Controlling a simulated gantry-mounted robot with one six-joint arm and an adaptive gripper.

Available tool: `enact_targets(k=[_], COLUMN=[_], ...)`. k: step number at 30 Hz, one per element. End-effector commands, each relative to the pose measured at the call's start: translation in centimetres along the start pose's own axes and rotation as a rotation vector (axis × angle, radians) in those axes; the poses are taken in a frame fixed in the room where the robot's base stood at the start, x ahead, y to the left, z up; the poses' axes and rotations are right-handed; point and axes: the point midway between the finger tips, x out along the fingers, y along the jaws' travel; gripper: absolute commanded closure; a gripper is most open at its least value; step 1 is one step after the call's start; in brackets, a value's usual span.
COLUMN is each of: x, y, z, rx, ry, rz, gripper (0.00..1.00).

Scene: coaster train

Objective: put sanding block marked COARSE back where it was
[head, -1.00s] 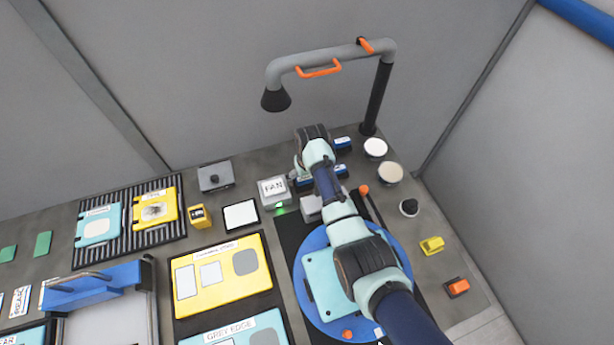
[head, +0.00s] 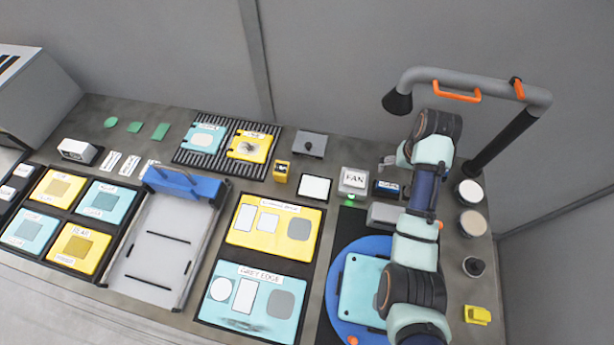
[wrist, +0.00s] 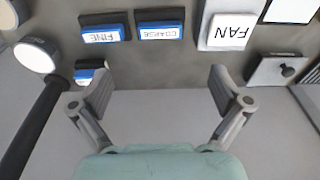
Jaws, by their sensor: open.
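The sanding block marked COARSE (wrist: 160,30) is dark with a blue edge and a white label. In the wrist view it sits at the top middle, between the FINE block (wrist: 102,36) and the FAN box (wrist: 228,32). In the head view it shows as a blue-edged block (head: 386,188) right of the FAN box, partly hidden by my arm. My gripper (wrist: 163,88) is open and empty, its fingers apart. The COARSE block is beyond the fingertips, not between them. The gripper shows small in the head view (head: 389,162).
A third blue-edged block (wrist: 88,72) is partly hidden by my finger. The lamp post (head: 505,140) and round white pads (head: 470,192) stand to the right. A grey box with a knob (head: 310,144) lies left. A blue turntable (head: 345,290) lies under my arm.

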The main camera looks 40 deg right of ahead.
Motion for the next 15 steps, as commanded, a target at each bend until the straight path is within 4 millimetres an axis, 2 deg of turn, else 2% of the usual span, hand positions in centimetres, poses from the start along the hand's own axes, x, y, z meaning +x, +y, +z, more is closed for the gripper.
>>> enact_targets(k=[5,7,8,11,12,14,15], x=[0.0,-0.2,-0.3,-2.0,-3.3,-5.8,-7.8], y=[-0.4,-2.7,-4.5,-13.2,-17.2,-22.8,-25.8], z=[0.0,0.1,0.3,2.4,4.1,7.5,10.1], rx=[-0.007,-0.045,-0.075,-0.222,-0.292,-0.394,-0.456], ry=[0.007,0.047,0.078,0.246,0.329,0.459,0.539], rz=[-0.001,-0.007,-0.013,-0.059,-0.092,-0.154,-0.202], gripper=[0.00,0.00,0.00,0.00,0.00,0.00,0.00])
